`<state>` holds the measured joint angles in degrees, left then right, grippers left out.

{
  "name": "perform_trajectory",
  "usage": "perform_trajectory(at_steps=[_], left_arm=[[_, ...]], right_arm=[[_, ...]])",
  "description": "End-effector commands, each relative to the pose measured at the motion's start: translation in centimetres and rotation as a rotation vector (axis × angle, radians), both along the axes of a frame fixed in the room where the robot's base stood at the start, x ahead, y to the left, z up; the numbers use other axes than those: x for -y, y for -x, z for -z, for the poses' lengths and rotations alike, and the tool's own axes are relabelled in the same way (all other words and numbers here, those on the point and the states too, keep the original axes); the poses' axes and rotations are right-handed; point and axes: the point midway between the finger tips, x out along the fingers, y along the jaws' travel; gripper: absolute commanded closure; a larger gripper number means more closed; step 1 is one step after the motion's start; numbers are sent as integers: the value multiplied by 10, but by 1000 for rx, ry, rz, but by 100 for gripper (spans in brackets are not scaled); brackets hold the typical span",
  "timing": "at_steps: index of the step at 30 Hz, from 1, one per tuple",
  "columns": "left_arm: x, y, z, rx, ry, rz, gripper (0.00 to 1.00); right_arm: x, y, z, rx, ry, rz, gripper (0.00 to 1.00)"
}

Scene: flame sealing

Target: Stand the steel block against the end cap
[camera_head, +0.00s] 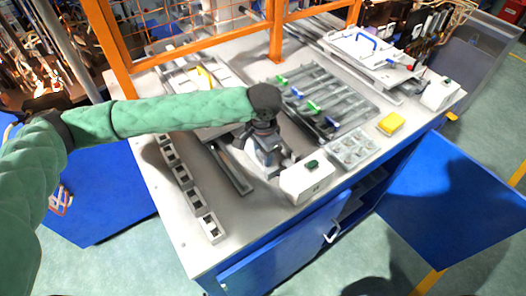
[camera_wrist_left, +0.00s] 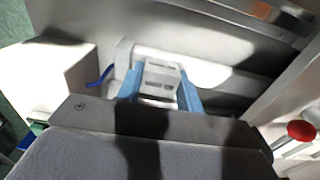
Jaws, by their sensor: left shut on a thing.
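My left gripper (camera_head: 267,162) is over the front middle of the bench, at the end of the green-sleeved arm. In the left wrist view its two blue fingers (camera_wrist_left: 160,92) are shut on a pale grey block with dark slots (camera_wrist_left: 160,75), which I take to be the steel block. The block's lower end is hidden by the gripper body. A white box with a green top piece (camera_head: 308,182) stands just right of the gripper. I cannot tell for sure which part is the end cap. My right gripper is not in view.
A row of small pale square holders (camera_head: 196,200) runs along the left of the bench. A dark metal channel (camera_head: 231,167) lies left of the gripper. A rack of rails with green and blue clamps (camera_head: 325,95) lies behind. A yellow block (camera_head: 390,124) and grey tray (camera_head: 352,150) are to the right.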

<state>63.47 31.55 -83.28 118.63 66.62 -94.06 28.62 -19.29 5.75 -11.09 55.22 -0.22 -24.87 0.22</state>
Motion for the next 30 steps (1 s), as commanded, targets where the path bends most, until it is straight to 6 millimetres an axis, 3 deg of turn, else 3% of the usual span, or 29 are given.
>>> perform_trajectory(at_steps=[10,11,15,23,30], left_arm=[[0,0,0,0,0,0,97],[0,0,1,0,0,0,62],[0,0,1,-1,1,0,38],[1,2,2,-3,1,2,38],[1,2,2,-4,1,3,38]], right_arm=[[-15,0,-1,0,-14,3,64],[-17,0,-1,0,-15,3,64],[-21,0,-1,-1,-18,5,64],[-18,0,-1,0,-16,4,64],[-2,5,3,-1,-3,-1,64]])
